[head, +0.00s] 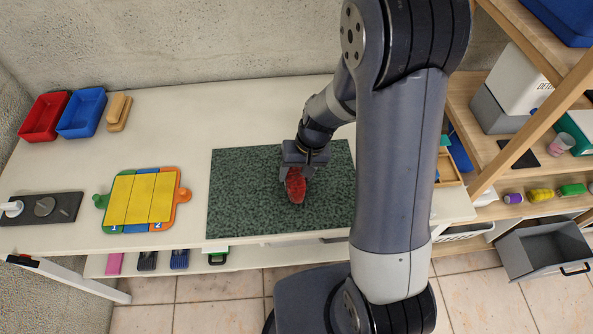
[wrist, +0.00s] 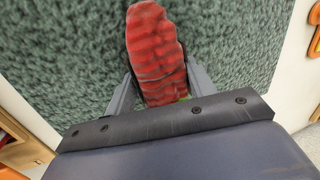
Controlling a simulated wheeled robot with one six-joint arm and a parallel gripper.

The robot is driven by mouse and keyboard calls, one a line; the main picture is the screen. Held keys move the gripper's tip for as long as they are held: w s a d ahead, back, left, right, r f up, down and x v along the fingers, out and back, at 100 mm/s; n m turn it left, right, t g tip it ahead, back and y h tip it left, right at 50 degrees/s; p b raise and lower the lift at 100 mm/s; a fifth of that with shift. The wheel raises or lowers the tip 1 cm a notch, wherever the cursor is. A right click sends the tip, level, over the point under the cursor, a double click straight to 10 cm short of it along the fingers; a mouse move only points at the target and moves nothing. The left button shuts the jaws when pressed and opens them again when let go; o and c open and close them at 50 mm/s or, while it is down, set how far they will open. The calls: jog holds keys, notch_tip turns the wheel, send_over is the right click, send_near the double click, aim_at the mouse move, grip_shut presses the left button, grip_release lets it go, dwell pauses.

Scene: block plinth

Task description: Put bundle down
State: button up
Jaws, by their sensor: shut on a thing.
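The bundle (head: 295,187) is a red, ridged, elongated thing over the green speckled mat (head: 240,205) on the white table. In the wrist view the bundle (wrist: 157,55) sits between the two grey fingers, its far end pointing away from my gripper. My gripper (head: 297,172) is shut on the bundle near its close end. The green mat (wrist: 75,50) fills most of the wrist view behind it. I cannot tell whether the bundle touches the mat or hangs just above it.
A puzzle-like board with yellow panels (head: 142,200) lies left of the mat. Red (head: 44,117) and blue (head: 82,112) trays and a tan block (head: 118,112) stand at the back left. A dark plate (head: 42,208) is at far left. Wooden shelves (head: 510,160) stand at right.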

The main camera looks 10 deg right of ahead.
jog(key=shift+f, duration=0.1)
jog(key=o, duration=1)
jog(key=shift+o, duration=0.2)
